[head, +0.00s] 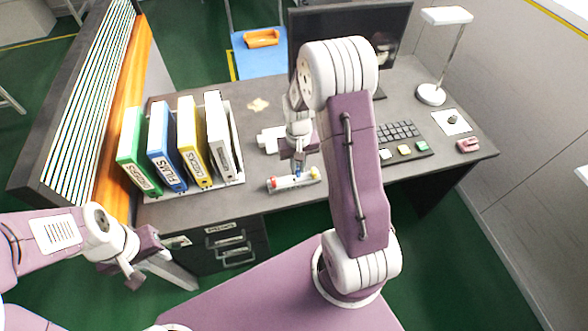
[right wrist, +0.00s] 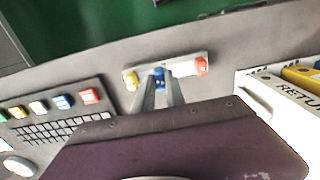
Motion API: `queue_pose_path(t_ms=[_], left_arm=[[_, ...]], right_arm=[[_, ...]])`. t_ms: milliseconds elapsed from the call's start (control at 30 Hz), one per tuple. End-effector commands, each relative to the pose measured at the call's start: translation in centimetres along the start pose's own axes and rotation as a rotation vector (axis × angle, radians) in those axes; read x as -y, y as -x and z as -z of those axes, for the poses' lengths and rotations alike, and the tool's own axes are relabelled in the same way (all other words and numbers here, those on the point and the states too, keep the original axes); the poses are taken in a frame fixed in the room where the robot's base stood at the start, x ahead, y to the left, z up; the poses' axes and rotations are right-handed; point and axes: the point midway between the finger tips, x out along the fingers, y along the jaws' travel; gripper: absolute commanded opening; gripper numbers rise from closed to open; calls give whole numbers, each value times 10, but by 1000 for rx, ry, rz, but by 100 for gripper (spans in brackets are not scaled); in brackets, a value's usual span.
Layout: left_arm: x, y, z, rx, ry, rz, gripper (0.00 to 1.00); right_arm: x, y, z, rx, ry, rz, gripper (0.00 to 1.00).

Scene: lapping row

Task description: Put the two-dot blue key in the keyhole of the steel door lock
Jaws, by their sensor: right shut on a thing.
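A pale key holder (head: 285,185) lies near the front edge of the grey desk; it also shows in the right wrist view (right wrist: 182,66). A red key (head: 272,183) is at its left end and a yellow key (head: 314,172) at its right end. My right gripper (head: 297,170) is over the holder's middle, shut on a blue key (right wrist: 159,76) that still appears to be at the holder. Its dots are too small to read. My left gripper (head: 140,265) is at the desk's left front, away from the keys; its jaw opening is unclear. I cannot make out the steel door lock.
Several binders (head: 180,145) stand in a rack left of the holder. A keyboard (head: 398,135) with coloured blocks, a monitor (head: 395,30) and a lamp (head: 432,93) are to the right. Drawers with handles (head: 230,240) are below the desk's front edge. The desk front right of the holder is mostly clear.

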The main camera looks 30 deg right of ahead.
Motion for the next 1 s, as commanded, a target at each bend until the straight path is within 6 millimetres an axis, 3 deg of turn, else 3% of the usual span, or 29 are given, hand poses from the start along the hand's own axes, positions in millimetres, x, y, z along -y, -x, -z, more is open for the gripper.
queue_pose_path(t_ms=[200,400,867,1000], left_arm=[[0,0,0,0,0,0,36],[0,2,0,0,0,0,36],[0,2,0,0,0,0,36],[0,3,0,0,0,0,36]], right_arm=[[-24,32,-47,-3,-3,0,0],[-41,54,-79,-4,-2,0,0],[-45,59,-91,91,4,0,0],[-48,60,-112,209,39,-4,0]])
